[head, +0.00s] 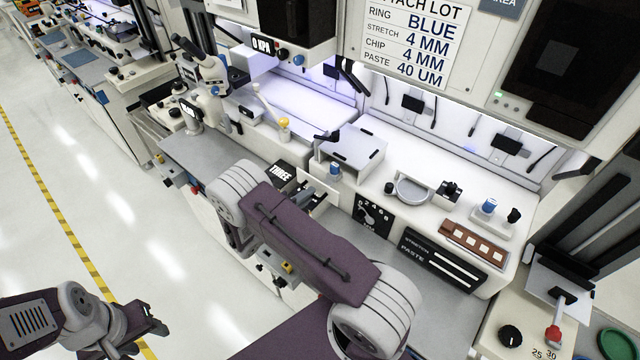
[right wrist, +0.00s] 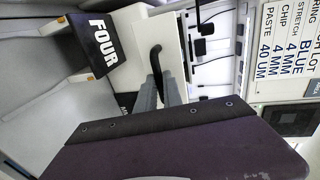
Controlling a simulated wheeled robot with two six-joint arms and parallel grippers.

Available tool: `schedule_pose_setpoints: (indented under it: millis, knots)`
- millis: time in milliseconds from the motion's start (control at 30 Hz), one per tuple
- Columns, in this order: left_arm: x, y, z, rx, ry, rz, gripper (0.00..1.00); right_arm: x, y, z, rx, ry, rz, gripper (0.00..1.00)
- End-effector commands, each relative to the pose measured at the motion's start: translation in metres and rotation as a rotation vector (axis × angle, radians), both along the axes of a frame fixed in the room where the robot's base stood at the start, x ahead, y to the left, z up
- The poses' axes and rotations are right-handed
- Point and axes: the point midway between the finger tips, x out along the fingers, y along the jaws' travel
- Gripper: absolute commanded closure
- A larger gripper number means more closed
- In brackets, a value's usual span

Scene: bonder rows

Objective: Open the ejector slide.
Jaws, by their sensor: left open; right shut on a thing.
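My right gripper (right wrist: 159,88) shows in the right wrist view, its two grey fingers close together on a dark curved handle (right wrist: 157,60) in front of a white housing. I take this handle to be the ejector slide's; the slide's body and how far it stands out are hidden. In the head view my purple right forearm reaches over the bench front and hides most of this gripper. My left gripper (head: 147,333) is open and empty, low at the left above the floor, well away from the bench.
A black dial panel (head: 372,214) and a brown chip tray (head: 474,243) lie right of my arm. The aisle floor (head: 100,190) is clear.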

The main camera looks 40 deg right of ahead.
Motion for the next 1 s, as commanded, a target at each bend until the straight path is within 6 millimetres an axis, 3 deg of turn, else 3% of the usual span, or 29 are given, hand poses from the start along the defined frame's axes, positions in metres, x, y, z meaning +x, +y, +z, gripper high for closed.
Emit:
schedule_pose_setpoints:
  millis: [133, 433, 467, 500, 533, 833, 1000]
  knots:
    - [0.000, 0.000, -0.001, 0.000, 0.000, 0.000, 0.52, -0.004, 0.013, 0.000, -0.001, 0.000, 0.000, 1.00]
    - [0.000, 0.000, -0.001, 0.000, 0.000, 0.000, 0.52, -0.005, 0.014, 0.000, -0.001, 0.000, -0.001, 1.00]
    - [0.000, 0.000, 0.000, 0.000, 0.000, 0.000, 0.52, -0.005, 0.014, 0.000, -0.001, 0.000, -0.001, 0.81]
    - [0.000, 0.000, -0.001, 0.000, 0.000, 0.000, 0.52, -0.005, 0.014, 0.000, -0.001, 0.000, -0.001, 0.70]
    - [0.000, 0.000, 0.000, 0.000, 0.000, 0.000, 0.52, -0.005, 0.014, 0.000, -0.001, 0.000, -0.001, 0.69]
    - [0.000, 0.000, -0.002, 0.000, 0.000, 0.000, 0.52, -0.004, 0.016, 0.000, -0.001, -0.001, 0.001, 0.69]
    - [0.000, 0.000, -0.016, 0.000, 0.000, 0.000, 0.52, -0.011, 0.043, 0.003, 0.001, -0.003, 0.005, 0.69]
